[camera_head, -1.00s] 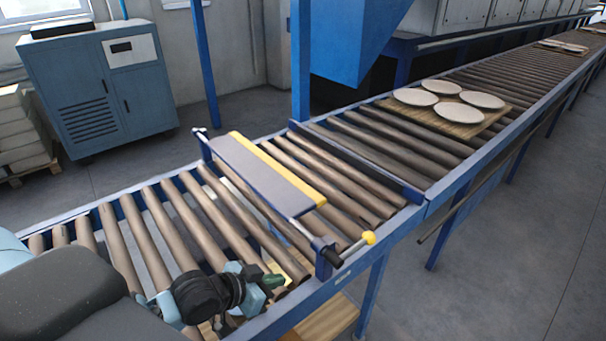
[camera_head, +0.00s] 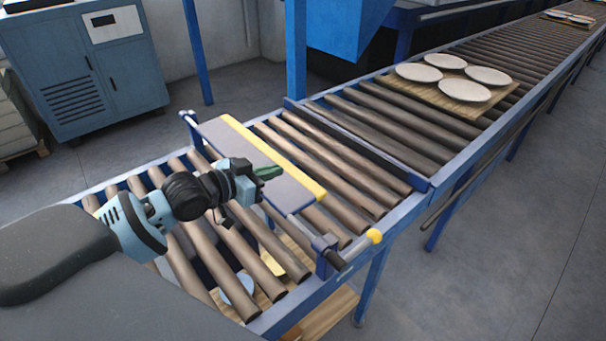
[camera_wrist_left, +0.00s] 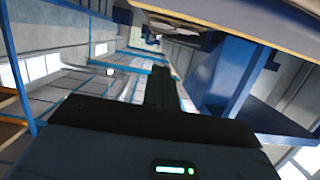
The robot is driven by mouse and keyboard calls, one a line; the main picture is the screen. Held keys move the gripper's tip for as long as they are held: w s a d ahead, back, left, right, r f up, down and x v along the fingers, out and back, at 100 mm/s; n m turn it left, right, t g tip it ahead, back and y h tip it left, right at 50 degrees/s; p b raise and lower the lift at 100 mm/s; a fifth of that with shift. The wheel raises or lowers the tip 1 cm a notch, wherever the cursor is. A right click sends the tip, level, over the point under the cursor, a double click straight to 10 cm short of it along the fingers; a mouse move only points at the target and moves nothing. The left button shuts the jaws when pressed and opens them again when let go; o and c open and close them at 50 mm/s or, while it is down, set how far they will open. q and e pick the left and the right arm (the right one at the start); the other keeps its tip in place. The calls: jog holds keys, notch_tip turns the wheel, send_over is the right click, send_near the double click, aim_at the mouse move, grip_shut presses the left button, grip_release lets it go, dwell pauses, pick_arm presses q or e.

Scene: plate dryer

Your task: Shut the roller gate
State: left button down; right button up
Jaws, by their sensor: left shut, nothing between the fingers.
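The roller gate (camera_head: 236,147) is a flat grey panel with a yellow edge. It spans the roller conveyor, lying roughly flat above the rollers. A lever with a yellow knob (camera_head: 374,236) sticks out at its right end, past the conveyor's near rail. My left gripper (camera_head: 268,173) is shut and empty. In the head view its fingertips overlap the panel; I cannot tell whether they touch it. The dark fingers also show in the left wrist view (camera_wrist_left: 160,88). My right gripper is not in view.
Plates on a wooden board (camera_head: 437,94) rest on the rollers beyond the gate. A blue crossbar (camera_head: 350,140) spans the conveyor behind the gate. A blue post (camera_head: 296,50) stands at the far side. A blue cabinet (camera_head: 80,75) stands at the back left.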

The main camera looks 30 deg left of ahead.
pick_arm(q)
send_over(303, 181)
notch_tip(303, 181, down, 2)
jog(key=shift+w+f, duration=0.1)
notch_tip(303, 181, down, 3)
jog(key=shift+r, duration=0.15)
jog(key=shift+f, duration=0.7)
